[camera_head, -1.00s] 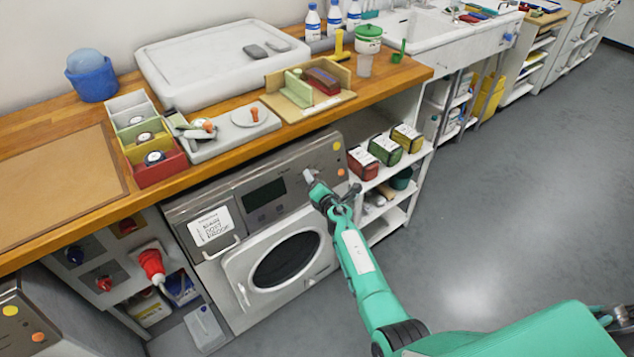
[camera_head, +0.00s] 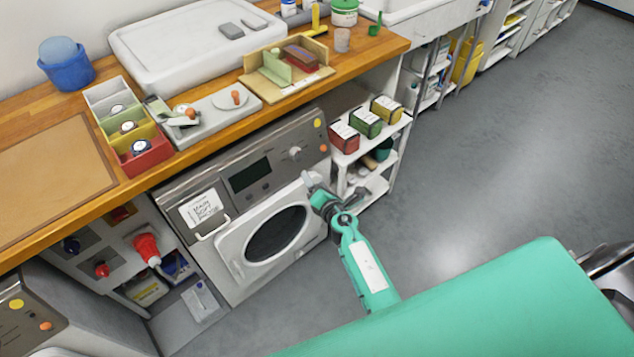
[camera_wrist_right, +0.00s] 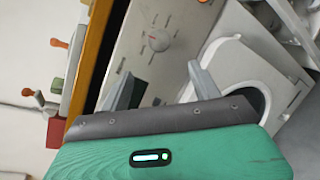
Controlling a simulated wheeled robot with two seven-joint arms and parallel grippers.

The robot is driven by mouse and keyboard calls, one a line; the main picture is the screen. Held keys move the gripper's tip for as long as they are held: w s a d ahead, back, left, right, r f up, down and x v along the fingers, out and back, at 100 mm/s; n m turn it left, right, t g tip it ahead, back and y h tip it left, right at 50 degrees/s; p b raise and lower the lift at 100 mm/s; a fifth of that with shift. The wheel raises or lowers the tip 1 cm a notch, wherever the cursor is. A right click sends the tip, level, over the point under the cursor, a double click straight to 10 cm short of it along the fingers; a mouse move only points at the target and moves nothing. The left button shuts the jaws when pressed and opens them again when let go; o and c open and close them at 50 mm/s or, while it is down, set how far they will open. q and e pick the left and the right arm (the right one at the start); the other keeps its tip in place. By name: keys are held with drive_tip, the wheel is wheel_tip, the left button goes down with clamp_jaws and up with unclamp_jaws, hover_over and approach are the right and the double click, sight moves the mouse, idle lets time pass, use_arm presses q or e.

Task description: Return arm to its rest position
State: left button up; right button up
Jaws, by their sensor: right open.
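My right arm is green and comes in from the bottom right in the head view. Its gripper (camera_head: 310,186) is in front of the right edge of the washing machine (camera_head: 226,262), near the round door. In the right wrist view the two grey fingers of the right gripper (camera_wrist_right: 162,88) stand apart with nothing between them. The machine's dial (camera_wrist_right: 160,42) and open-looking space before its panel show beyond the fingers; the dial (camera_head: 295,153) also shows in the head view. My left gripper is not in view.
A wooden counter (camera_head: 215,133) runs above the machine, holding a sorting box (camera_head: 150,160) and a white tray. A shelf with several small boxes (camera_head: 366,123) stands right of the machine, close to my right gripper. Grey floor (camera_head: 480,180) is free at the right.

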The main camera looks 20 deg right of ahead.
drive_tip(key=shift+s, duration=0.45)
drive_tip(key=s+f+m+g, duration=0.4)
drive_tip(key=s+f+m, duration=0.3)
drive_tip(key=s+f, duration=0.65)
drive_tip(key=s+f+m+g, duration=0.5)
drive_tip(key=s+f, duration=0.5)
drive_tip(key=f, duration=0.6)
drive_tip(key=s+d+f+m+g, duration=0.1)
drive_tip(key=s+f+m, duration=0.3)
drive_tip(key=s, duration=0.7)
drive_tip(key=s+d+f+m+g, duration=0.1)
drive_tip(key=s+f+m+g, duration=0.2)
drive_tip(key=s, duration=0.7)
drive_tip(key=s+d+f+m+g, duration=0.1)
drive_tip(key=s+f+m, duration=0.3)
drive_tip(key=s, duration=0.7)
drive_tip(key=shift+s+d+f+m+g+h, duration=0.35)
drive_tip(key=shift+f+g, duration=0.25)
drive_tip(key=shift+f, duration=0.35)
